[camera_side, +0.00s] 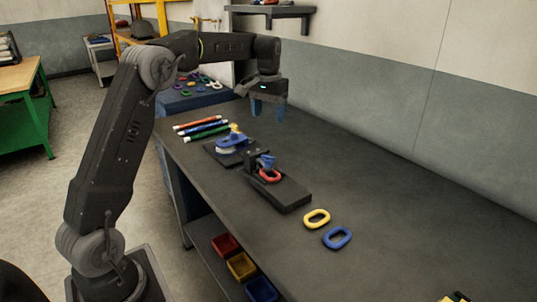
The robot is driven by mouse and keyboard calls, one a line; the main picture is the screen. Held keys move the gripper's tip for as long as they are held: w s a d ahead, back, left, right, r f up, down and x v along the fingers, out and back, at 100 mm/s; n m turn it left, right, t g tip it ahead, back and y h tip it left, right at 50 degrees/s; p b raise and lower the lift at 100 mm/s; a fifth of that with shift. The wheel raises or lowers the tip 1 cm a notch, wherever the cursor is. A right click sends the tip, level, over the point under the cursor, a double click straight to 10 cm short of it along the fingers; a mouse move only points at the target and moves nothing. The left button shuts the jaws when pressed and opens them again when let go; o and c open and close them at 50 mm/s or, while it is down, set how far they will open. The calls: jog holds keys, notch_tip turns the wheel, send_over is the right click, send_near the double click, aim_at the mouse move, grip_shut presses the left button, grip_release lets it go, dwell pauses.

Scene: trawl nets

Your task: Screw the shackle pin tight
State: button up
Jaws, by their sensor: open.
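My gripper (267,108) has blue fingers pointing down. It is open, with nothing seen between them, above the far part of the dark bench. Below and to its left, a blue piece with a yellow top (234,139) sits on a dark plate. Nearer the camera, a black fixture (289,194) holds a red link (270,176) with a blue part (265,161) at it. The blue part looks like a shackle, but it is too small to be sure. I cannot make out the pin or how far it is screwed in. My gripper touches none of these.
Red, blue and green rods (201,128) lie at the bench's left edge. A yellow link (317,219) and a blue link (337,238) lie in front of the fixture. A wall stands behind the bench. The right side of the bench is mostly clear.

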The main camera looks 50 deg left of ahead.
aim_at(268, 159)
jog(key=shift+n, duration=0.9)
notch_tip(268, 159, down, 14)
jog(key=shift+r, duration=0.1)
jog(key=c, duration=0.9)
jog(key=shift+m, duration=0.3)
jog(key=shift+d+m, duration=0.1)
jog(key=shift+m, duration=2.6)
